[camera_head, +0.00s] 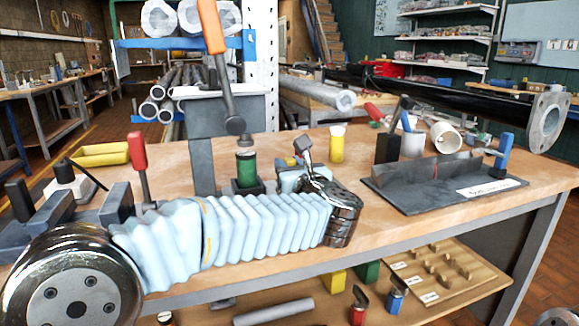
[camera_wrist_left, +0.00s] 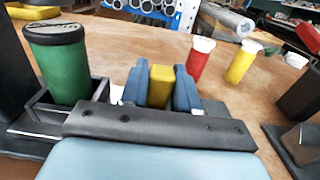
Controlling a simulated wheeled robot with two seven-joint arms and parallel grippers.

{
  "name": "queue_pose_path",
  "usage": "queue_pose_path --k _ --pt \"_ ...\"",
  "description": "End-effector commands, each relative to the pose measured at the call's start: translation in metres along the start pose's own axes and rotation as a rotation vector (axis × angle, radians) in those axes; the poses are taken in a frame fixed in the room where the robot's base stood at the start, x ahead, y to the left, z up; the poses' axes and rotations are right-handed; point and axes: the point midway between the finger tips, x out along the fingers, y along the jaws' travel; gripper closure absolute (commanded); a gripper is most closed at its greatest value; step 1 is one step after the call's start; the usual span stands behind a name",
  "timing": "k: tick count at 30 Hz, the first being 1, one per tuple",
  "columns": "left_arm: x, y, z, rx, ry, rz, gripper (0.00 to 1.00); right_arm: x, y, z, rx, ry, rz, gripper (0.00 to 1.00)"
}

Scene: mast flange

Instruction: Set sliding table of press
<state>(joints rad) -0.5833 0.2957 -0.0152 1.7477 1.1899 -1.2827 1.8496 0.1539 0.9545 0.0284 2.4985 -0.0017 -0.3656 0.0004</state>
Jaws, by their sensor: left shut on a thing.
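The press is a grey column (camera_head: 201,140) on the wooden bench, with an orange-handled lever (camera_head: 212,28) above. Below its ram, a green cylinder (camera_head: 246,165) with a dark top stands upright in a low grey holder (camera_head: 240,193); the cylinder (camera_wrist_left: 57,75) and holder (camera_wrist_left: 97,90) also show at the left of the left wrist view. I cannot tell where the sliding table's edges are. My left gripper (camera_head: 293,163), right of the holder, is shut on a small yellow piece (camera_wrist_left: 161,82) between its blue fingers. What the piece joins is hidden.
A yellow bottle (camera_head: 337,147) stands behind my left gripper; a red bottle (camera_wrist_left: 200,60) shows beside it in the wrist view. A dark fixture plate (camera_head: 400,195) lies right, near a long black flanged pole (camera_head: 548,120). A red-handled clamp (camera_head: 138,155) stands left.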

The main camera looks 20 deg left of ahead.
Motion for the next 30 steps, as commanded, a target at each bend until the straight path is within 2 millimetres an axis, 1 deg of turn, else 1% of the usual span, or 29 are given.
queue_pose_path --k 5,8,11,12,16,18,21,24,30 --pt "0.000 -0.001 0.000 0.000 0.000 0.000 1.00 0.000 0.000 0.000 0.000 0.000 0.000 0.57" --pt "0.000 -0.013 -0.002 0.000 -0.001 -0.002 1.00 0.004 0.002 0.000 0.001 0.001 0.001 0.57" --pt "0.000 -0.036 -0.003 -0.001 -0.001 -0.003 1.00 0.009 0.006 -0.001 0.003 0.003 0.003 0.57" --pt "0.000 -0.048 -0.003 -0.001 -0.001 -0.003 1.00 0.009 0.006 -0.002 0.004 0.004 0.004 0.57" --pt "0.000 -0.083 0.000 0.000 -0.001 -0.002 1.00 0.008 0.006 -0.002 0.005 0.005 0.005 0.57" --pt "0.000 -0.098 0.002 -0.001 -0.001 -0.003 1.00 0.006 0.005 -0.002 0.004 0.004 0.004 0.57" --pt "0.000 -0.113 0.002 -0.001 -0.001 -0.001 1.00 0.004 0.004 -0.001 0.003 0.003 0.003 0.57" --pt "0.000 -0.119 0.001 -0.001 -0.001 0.000 1.00 0.004 0.003 -0.001 0.002 0.003 0.002 0.57" --pt "-0.001 -0.120 0.002 -0.002 -0.002 -0.004 1.00 0.004 0.003 -0.001 0.002 0.003 0.002 0.57"
